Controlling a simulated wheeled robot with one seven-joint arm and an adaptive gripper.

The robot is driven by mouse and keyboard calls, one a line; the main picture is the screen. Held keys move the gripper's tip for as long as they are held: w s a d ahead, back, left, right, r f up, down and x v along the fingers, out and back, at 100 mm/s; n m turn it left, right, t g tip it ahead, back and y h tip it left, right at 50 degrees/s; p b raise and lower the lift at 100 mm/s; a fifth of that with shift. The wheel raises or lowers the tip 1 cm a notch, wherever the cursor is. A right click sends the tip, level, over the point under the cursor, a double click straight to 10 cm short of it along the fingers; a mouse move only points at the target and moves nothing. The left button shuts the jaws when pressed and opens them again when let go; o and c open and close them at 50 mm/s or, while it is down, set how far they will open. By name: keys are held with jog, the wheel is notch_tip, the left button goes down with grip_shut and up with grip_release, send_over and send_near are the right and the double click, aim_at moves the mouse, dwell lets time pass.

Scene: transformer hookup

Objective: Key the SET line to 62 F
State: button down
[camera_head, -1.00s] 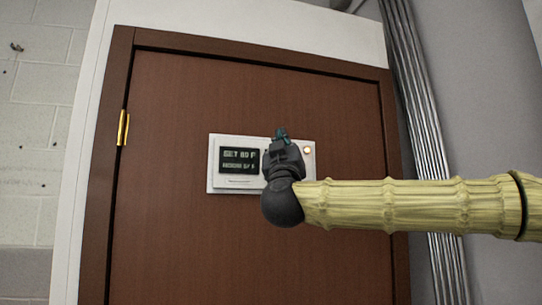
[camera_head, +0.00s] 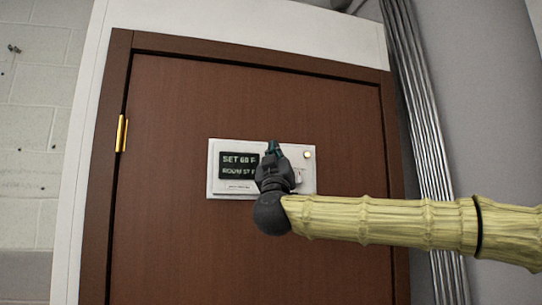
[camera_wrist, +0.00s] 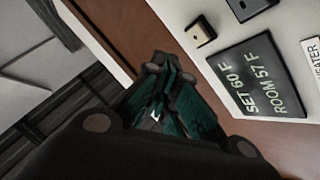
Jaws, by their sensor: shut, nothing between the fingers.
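A white control panel (camera_head: 228,195) is mounted on a brown door. Its dark display (camera_head: 238,165) reads SET 60 F over ROOM 57 F; the display also shows tilted in the wrist view (camera_wrist: 257,78). In the wrist view a pale raised key (camera_wrist: 200,30) with a small dark mark sits beside the display, and a dark key (camera_wrist: 250,6) is cut off at the top edge. My gripper (camera_head: 273,148) is shut and empty in front of the panel, just right of the display, hiding part of the panel. Its teal fingers show in the wrist view (camera_wrist: 160,75); contact with a key cannot be told.
A small round light (camera_head: 307,155) is at the panel's upper right. A HEATER label (camera_wrist: 314,50) is partly in the wrist view. The brown door (camera_head: 180,240) has a brass hinge (camera_head: 121,133) at left. Metal conduits (camera_head: 415,110) run down the wall at right.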

jog(key=shift+w+a, duration=0.25)
jog(key=shift+w, duration=0.45)
jog(key=shift+w+a, duration=0.2)
jog(key=shift+w, duration=0.5)
dwell(0.5)
jog(key=shift+w+a+p, duration=0.2)
jog(key=shift+w+p, duration=0.1)
jog(key=shift+w, duration=0.05)
jog(key=shift+w+a, duration=0.1)
jog(key=shift+w, duration=0.35)
dwell(1.2)
jog(key=shift+s, duration=0.15)
jog(key=shift+s+d+b, duration=0.3)
jog(key=shift+s+b, duration=0.15)
jog(key=shift+s, duration=0.25)
jog(key=shift+s+d+b, duration=0.25)
jog(key=shift+s+b, duration=0.2)
jog(key=shift+s, duration=0.35)
jog(key=shift+s+d+b, duration=0.3)
jog(key=shift+s+b, duration=0.1)
jog(key=shift+s, duration=0.35)
jog(key=shift+s+d+b, duration=0.25)
jog(key=shift+s+b, duration=0.2)
jog(key=shift+s, duration=0.35)
